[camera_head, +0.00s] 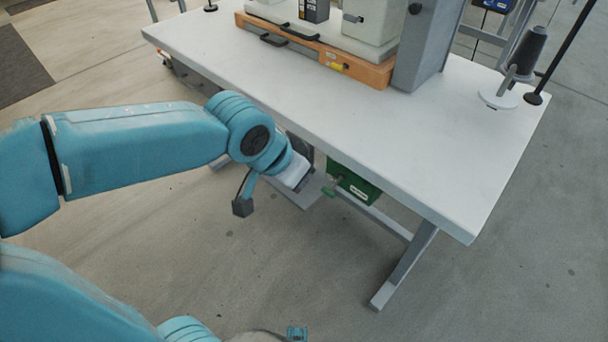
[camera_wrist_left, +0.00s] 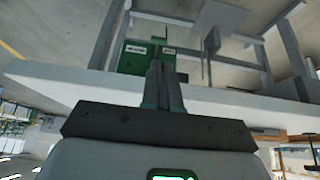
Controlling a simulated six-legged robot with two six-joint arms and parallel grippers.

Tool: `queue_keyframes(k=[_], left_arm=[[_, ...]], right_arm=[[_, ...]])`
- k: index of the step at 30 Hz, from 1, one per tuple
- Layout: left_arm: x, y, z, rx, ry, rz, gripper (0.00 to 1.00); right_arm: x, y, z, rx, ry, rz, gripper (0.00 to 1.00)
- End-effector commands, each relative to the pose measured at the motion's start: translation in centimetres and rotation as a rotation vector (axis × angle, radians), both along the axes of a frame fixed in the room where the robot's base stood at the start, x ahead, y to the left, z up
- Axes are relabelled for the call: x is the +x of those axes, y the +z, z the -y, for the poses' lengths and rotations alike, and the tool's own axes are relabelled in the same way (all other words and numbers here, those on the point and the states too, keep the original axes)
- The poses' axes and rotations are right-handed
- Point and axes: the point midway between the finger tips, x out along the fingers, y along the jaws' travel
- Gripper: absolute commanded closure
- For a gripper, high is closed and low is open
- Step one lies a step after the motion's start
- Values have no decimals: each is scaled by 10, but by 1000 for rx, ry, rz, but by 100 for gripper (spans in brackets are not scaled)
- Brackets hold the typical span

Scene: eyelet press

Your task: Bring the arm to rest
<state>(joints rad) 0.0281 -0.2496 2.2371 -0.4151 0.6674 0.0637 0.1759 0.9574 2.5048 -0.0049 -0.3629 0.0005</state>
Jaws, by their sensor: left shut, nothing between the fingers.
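My left arm reaches in from the left in the head view and bends down at the wrist beside the table's near edge. My left gripper (camera_wrist_left: 160,80) shows in the wrist view with its two fingers together and nothing between them. In the head view its fingers are mostly hidden behind the wrist. The white table (camera_head: 440,150) stands beyond the arm. A green box (camera_head: 354,186) is under its near edge, close to the gripper; it also shows in the wrist view (camera_wrist_left: 133,57). I cannot tell whether they touch.
A press with an orange-brown base (camera_head: 368,72) stands on the table's back part. A thread spool stand (camera_head: 498,99) is at the right corner. A slanted table leg (camera_head: 405,268) reaches the floor. The floor in front is clear.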

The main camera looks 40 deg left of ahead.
Motion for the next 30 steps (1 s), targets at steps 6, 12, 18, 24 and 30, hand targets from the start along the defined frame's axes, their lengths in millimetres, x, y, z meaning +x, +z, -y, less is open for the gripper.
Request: queue_keyframes(k=[6,12,18,24,30], left_arm=[[-3,1,0,0,0,-1,100],[-4,1,0,0,0,0,100],[-4,1,0,-1,0,-1,100],[14,-55,27,-71,-32,-78,100],[15,-182,85,-233,-25,-237,100]], right_arm=[[0,0,0,0,0,0,100],[0,0,0,0,0,0,100],[0,0,0,0,0,0,100],[0,0,0,0,0,0,100],[0,0,0,0,0,0,100]])
